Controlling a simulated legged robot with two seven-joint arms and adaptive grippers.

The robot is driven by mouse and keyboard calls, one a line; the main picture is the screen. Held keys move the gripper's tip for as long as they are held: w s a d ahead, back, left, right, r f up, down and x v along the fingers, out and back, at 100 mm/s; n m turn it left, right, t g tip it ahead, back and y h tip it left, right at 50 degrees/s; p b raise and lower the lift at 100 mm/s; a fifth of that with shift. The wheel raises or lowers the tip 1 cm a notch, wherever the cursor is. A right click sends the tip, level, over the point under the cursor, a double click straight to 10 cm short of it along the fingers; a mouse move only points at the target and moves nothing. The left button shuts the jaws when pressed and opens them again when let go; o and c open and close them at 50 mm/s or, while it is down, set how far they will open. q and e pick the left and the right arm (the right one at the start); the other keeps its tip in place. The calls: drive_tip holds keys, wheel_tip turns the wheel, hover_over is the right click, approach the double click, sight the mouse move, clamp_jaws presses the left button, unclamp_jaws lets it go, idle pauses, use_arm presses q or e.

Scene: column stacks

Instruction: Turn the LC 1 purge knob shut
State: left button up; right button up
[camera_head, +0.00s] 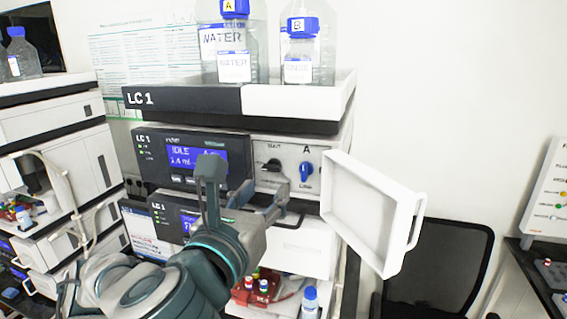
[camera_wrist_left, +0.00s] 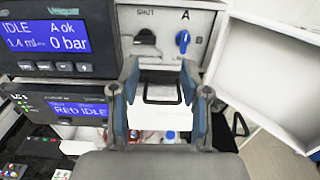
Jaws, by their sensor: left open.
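The LC 1 module's upper panel (camera_head: 328,170) carries a black knob (camera_head: 271,165) and a blue knob (camera_head: 306,173). In the left wrist view the black knob (camera_wrist_left: 146,40) has "SHUT" printed above it. The blue knob (camera_wrist_left: 182,41) sits to its right under an "A" and points roughly upright. My left gripper (camera_head: 242,190) is open and empty, in front of the panel and below the knobs. In the left wrist view my left gripper's fingers (camera_wrist_left: 159,76) stand apart, with both knobs beyond them. My right gripper is not in view.
A white door (camera_head: 368,212) hangs open to the right of the stack. Water bottles (camera_head: 233,50) stand on the top tray (camera_head: 180,98). The upper display (camera_wrist_left: 47,35) reads IDLE, 0 bar. Small vials and a blue-capped bottle (camera_head: 310,303) are below. A second stack (camera_head: 58,140) is at left.

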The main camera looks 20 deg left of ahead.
sight(272, 168)
use_arm(q)
drive_tip(key=w+a, duration=0.1)
drive_tip(key=w, duration=0.1)
drive_tip(key=w+a+p, duration=0.1)
drive_tip(key=w+a, duration=0.1)
drive_tip(key=w+a+p, duration=0.1)
drive_tip(key=w, duration=0.2)
drive_tip(key=shift+a, duration=0.35)
drive_tip(key=shift+d, duration=0.25)
drive_tip(key=shift+o, duration=0.7)
drive_tip(key=d, duration=0.2)
drive_tip(key=w+d, duration=0.1)
drive_tip(key=shift+w+d, duration=0.15)
drive_tip(key=shift+d, duration=0.25)
drive_tip(key=c, duration=0.4)
drive_tip(key=shift+a, duration=0.1)
drive_tip(key=c, duration=0.4)
drive_tip(key=shift+a, duration=0.4)
clamp_jaws()
drive_tip(key=shift+a, duration=0.25)
drive_tip(key=shift+d, duration=0.1)
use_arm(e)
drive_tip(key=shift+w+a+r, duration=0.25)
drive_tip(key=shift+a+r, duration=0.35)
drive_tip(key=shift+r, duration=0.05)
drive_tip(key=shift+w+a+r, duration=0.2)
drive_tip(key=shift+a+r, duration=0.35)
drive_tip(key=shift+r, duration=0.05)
